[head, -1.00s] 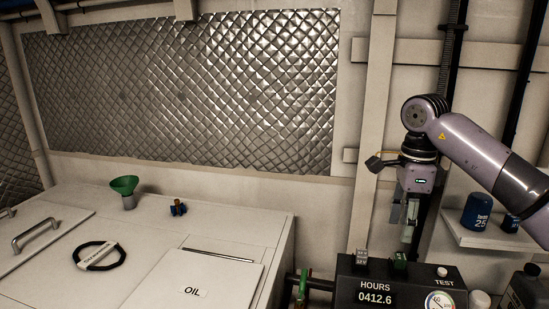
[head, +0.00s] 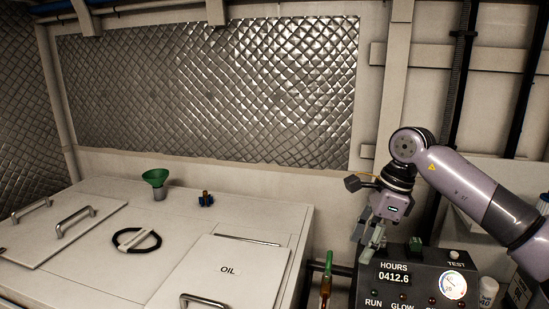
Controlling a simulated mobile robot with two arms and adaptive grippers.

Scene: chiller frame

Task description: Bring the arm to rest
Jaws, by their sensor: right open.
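My right arm comes in from the right edge. Its gripper (head: 368,248) points down and a little to the left, open, with nothing seen between its fingers. It hangs in front of the wall, just above and beside the upper left corner of the black control panel (head: 412,283). I cannot tell whether it touches the panel. My left gripper is not in view.
A red-and-green handled item (head: 326,283) stands left of the panel. Quilted metal (head: 215,95) lines the wall.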

